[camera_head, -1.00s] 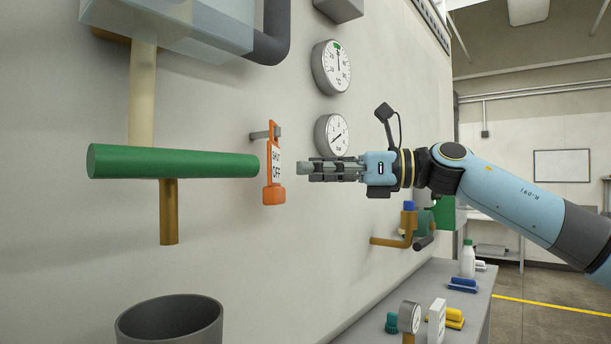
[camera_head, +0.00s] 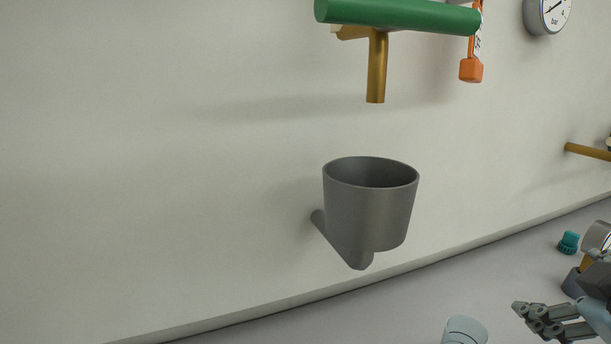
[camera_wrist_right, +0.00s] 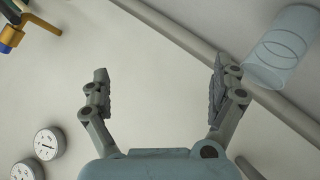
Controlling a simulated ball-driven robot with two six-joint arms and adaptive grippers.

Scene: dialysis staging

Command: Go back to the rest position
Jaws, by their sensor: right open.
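My right gripper (camera_head: 522,316) is at the lower right of the head view, over the grey bench (camera_head: 410,305), with its fingers pointing left. In the right wrist view its two fingers (camera_wrist_right: 162,68) are spread apart with nothing between them. The orange shut-off tag (camera_head: 471,70) hangs on the wall at the top right of the head view, well away from the gripper and partly cut off. My left gripper is not in view.
A grey cup (camera_head: 370,215) on the wall stands left of the gripper, below a green-handled valve (camera_head: 400,14). A clear cylinder (camera_wrist_right: 283,48) is close to the right finger.

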